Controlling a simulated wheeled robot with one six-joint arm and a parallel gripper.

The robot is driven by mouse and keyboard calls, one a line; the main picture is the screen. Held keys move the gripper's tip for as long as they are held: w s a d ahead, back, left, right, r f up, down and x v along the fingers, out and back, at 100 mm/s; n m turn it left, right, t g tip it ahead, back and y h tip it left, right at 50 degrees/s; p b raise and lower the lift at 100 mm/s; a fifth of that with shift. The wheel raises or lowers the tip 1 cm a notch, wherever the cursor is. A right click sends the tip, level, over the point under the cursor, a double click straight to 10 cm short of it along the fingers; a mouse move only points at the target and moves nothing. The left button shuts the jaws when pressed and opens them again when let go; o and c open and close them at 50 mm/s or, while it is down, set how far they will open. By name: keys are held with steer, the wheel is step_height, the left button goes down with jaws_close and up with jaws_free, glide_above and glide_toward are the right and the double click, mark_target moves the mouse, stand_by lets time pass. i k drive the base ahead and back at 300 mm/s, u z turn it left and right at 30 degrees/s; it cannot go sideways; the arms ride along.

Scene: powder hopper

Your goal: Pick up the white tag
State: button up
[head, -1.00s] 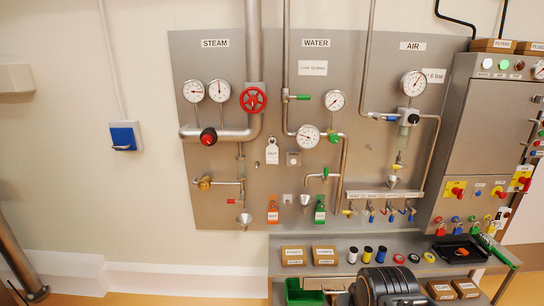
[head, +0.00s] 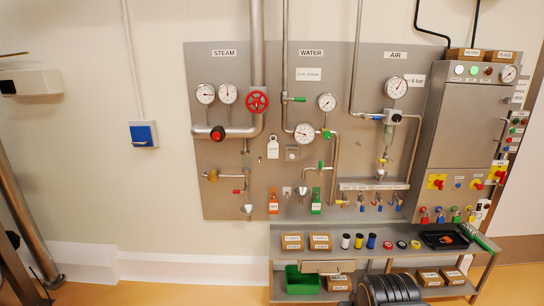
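A white tag (head: 272,149) hangs on the grey wall panel (head: 225,180), left of centre, below and right of the red handwheel. It looks like a small upright plate with a rounded top and dark lettering too small to read. An orange tag (head: 273,205) and a green tag (head: 316,205) hang lower on the panel. My gripper is not in view. A dark ribbed part of my own body shows at the bottom edge, well below the white tag.
A steel bench (head: 420,254) with boxes, tape rolls and a black tray (head: 444,240) stands below the panel. A green bin (head: 302,281) sits on its lower shelf. Pipes, gauges and a red handwheel (head: 257,101) surround the tag. A control cabinet (head: 463,125) stands right.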

mark_target(273, 146)
steer(key=u, duration=0.65)
steer(key=i, duration=0.6)
steer(key=u, duration=0.7)
steer(key=i, duration=2)
steer(key=z, duration=1.05)
steer(key=i, duration=0.7)
steer(key=z, duration=0.65)
